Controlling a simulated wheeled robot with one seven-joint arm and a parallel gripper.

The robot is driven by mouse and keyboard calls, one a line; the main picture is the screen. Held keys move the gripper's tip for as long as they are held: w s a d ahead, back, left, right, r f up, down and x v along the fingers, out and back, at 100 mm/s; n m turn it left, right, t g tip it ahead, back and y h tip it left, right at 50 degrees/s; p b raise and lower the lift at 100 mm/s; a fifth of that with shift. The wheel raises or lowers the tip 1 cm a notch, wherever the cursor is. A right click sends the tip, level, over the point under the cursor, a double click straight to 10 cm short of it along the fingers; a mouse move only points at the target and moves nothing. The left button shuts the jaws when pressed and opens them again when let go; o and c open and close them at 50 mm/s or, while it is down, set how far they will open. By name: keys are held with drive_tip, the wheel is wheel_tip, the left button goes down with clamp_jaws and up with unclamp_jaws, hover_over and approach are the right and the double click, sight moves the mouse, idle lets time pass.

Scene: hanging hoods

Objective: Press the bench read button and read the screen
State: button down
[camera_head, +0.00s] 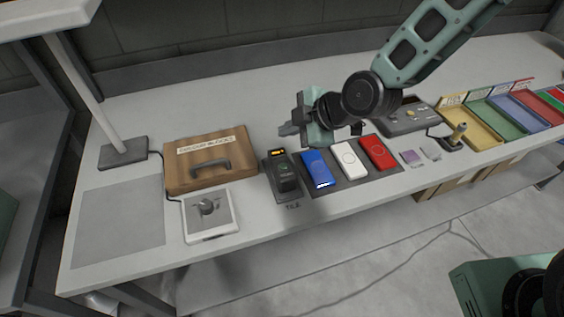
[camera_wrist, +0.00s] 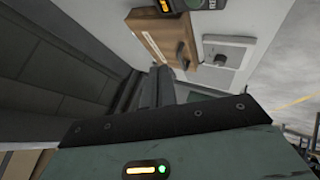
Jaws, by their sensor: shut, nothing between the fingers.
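I cannot make out which part is the read button.
A wooden case (camera_head: 207,177) and a white knob box (camera_head: 210,222) lie left of the device. Blue (camera_head: 318,170), white (camera_head: 347,158) and red (camera_head: 376,151) cases lie right. A grey panel (camera_head: 412,118) and coloured trays (camera_head: 478,128) are farther right. A pole stands at left.

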sight(288, 169)
drive_tip(key=shift+f, duration=0.2)
wheel_tip(288, 169, down, 8)
drive_tip(key=b, duration=0.6)
drive_tip(key=shift+f+b, duration=0.25)
drive_tip(key=shift+b, duration=0.05)
drive_tip(key=shift+f, duration=0.15)
idle(1.5)
drive_tip(key=shift+f+b, duration=0.25)
drive_tip(key=shift+b, duration=0.2)
drive_tip(key=shift+f+b, duration=0.4)
drive_tip(key=shift+b, duration=0.05)
idle(0.4)
drive_tip(key=shift+r, duration=0.1)
drive_tip(key=shift+r+p, duration=0.6)
drive_tip(key=shift+r, duration=0.15)
